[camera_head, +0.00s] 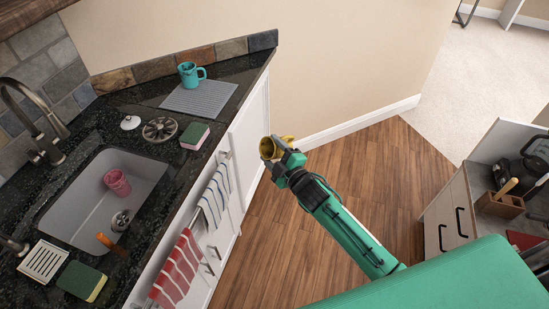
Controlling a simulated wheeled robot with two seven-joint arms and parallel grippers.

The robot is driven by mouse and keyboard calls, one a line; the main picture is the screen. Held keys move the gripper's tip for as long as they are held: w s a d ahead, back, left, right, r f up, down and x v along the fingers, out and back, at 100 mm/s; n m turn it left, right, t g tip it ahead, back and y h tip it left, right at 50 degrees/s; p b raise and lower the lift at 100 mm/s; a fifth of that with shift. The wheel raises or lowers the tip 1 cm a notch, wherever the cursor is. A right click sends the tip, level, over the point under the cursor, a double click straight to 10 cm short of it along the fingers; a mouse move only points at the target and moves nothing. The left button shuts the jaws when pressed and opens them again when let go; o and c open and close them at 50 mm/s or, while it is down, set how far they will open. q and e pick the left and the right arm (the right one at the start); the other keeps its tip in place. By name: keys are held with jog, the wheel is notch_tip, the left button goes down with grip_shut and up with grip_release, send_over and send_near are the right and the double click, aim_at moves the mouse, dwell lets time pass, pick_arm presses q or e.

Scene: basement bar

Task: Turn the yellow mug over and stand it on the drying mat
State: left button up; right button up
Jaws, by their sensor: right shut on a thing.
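The yellow mug (265,147) is in my right gripper (279,149), held in the air in front of the white cabinet, off the counter's edge. The mug is tilted and its round opening faces left. My right gripper is shut on it, and the fingers hide part of it. The grey ribbed drying mat (205,103) lies on the dark counter near the back corner, left of and beyond the mug. A teal mug (189,75) stands on the mat's far part. My left gripper is not in view.
A pink cup (117,182) lies in the sink (78,222). A green-and-pink sponge (195,136), a dark round strainer (160,130) and a white round item (130,122) sit between sink and mat. Towels hang on the cabinet front. The mat's near part is bare.

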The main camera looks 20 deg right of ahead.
jog(key=shift+d+f+n, duration=0.1)
jog(key=shift+f+n, duration=0.1)
jog(key=shift+n, duration=0.1)
notch_tip(320, 180, down, 3)
jog(key=n+b, duration=0.6)
jog(key=n, duration=0.4)
jog(key=shift+w+f, duration=0.1)
jog(key=shift+f, duration=0.05)
jog(key=shift+w+d+n, duration=0.1)
jog(key=shift+d+n, duration=0.1)
jog(key=shift+n, duration=1)
jog(key=n, duration=0.2)
jog(key=d+n, duration=0.1)
jog(key=n, duration=0.1)
jog(key=shift+w+f, duration=0.15)
jog(key=shift+f, duration=0.05)
jog(key=n, duration=0.3)
jog(key=shift+w+d+f+n, duration=0.1)
jog(key=shift+d+f+n, duration=0.05)
jog(key=shift+d+n, duration=0.2)
jog(key=n, duration=0.3)
jog(key=shift+w+d+f, duration=0.1)
jog(key=shift+d+f, duration=0.2)
